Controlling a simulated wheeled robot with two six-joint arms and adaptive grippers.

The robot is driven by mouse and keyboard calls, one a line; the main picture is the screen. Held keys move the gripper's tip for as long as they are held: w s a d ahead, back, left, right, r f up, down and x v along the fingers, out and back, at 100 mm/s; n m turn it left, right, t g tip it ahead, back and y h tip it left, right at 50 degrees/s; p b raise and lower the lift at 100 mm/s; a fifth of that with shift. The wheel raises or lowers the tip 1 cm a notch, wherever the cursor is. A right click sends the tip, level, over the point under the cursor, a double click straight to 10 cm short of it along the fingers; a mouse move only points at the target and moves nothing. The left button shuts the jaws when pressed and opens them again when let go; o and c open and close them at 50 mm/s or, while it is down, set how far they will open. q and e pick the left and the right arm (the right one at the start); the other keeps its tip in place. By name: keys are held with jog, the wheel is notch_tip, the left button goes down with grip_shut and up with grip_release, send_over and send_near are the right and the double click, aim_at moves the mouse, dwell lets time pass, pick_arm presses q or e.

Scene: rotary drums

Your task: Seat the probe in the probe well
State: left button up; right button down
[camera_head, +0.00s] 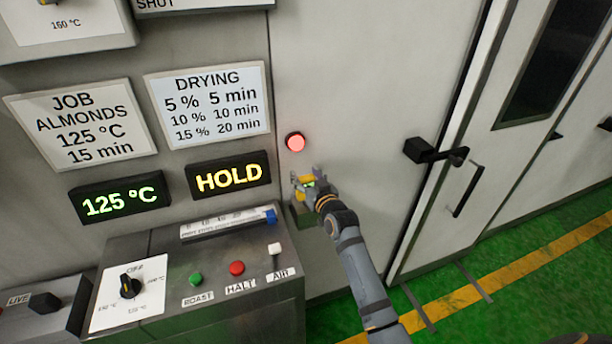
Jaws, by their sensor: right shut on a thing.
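My right gripper (306,186) is at the grey wall panel, just right of the HOLD display and below a lit red round lamp. It is shut on a small yellow piece (303,181), which I take to be the probe; the fingers cover much of it. A small greenish-grey block (301,215) shows on the wall just below the gripper, partly hidden. I cannot make out the probe well's opening, nor whether the probe's tip is inside anything. My left gripper is not in view.
The red lamp (295,142) is above the gripper. The HOLD display (229,177) and a control console (205,285) with a dial, buttons and a lever are to the left. A black door handle (435,152) juts out at right. Green floor is open at lower right.

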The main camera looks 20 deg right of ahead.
jog(key=shift+f+b, duration=0.65)
jog(key=shift+f, duration=0.2)
jog(key=shift+c, duration=1.9)
grip_release()
jog(key=shift+s, duration=0.1)
jog(key=shift+s+f, duration=0.1)
jog(key=shift+s, duration=0.2)
jog(key=s+d+r, duration=0.1)
jog(key=s, duration=1)
jog(key=shift+r, duration=0.15)
jog(key=shift+s, duration=0.1)
